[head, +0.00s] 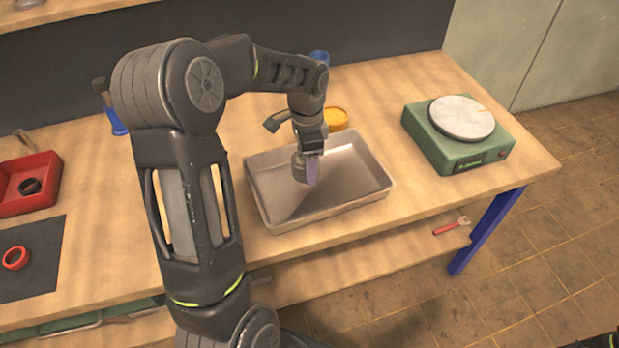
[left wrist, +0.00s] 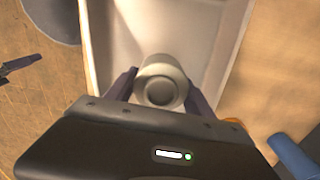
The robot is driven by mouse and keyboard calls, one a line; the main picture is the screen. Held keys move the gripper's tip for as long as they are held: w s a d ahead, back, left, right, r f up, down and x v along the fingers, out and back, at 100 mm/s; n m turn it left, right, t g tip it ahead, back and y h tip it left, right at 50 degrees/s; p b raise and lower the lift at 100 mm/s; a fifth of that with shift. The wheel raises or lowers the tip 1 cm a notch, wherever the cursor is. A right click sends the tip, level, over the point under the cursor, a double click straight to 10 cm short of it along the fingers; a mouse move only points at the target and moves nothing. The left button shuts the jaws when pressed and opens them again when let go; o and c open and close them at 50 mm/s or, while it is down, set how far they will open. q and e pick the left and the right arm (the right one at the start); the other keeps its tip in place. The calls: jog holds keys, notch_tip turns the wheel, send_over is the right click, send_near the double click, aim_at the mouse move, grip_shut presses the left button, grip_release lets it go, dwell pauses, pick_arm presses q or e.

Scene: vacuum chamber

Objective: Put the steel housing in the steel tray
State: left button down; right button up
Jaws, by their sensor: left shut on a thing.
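The steel tray (head: 262,203) is a shallow rectangular pan on the wooden bench; its pale wall also shows in the left wrist view (left wrist: 232,42). My left gripper (head: 312,170) points down inside the tray's outline. It is shut on the steel housing (head: 299,168), a short grey cylinder. In the left wrist view the housing (left wrist: 160,86) sits between the two fingers, its round bored end facing the camera. I cannot tell whether the housing touches the tray floor. My right gripper is not in view.
A green scale (head: 445,155) with a round plate stands right of the tray. A yellow round item (head: 336,118) and a blue item (head: 319,58) are behind it. A red bin (head: 50,172) and a red ring (head: 15,258) on a dark mat (head: 45,235) lie far left.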

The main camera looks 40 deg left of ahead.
aim_at(307, 188)
pick_arm(q)
jog(key=shift+f, duration=0.85)
jog(key=shift+f, duration=1.9)
jog(key=shift+f, duration=0.2)
jog(key=shift+c, duration=1.9)
grip_release()
jog(key=shift+r, duration=0.15)
notch_tip(307, 188, up, 12)
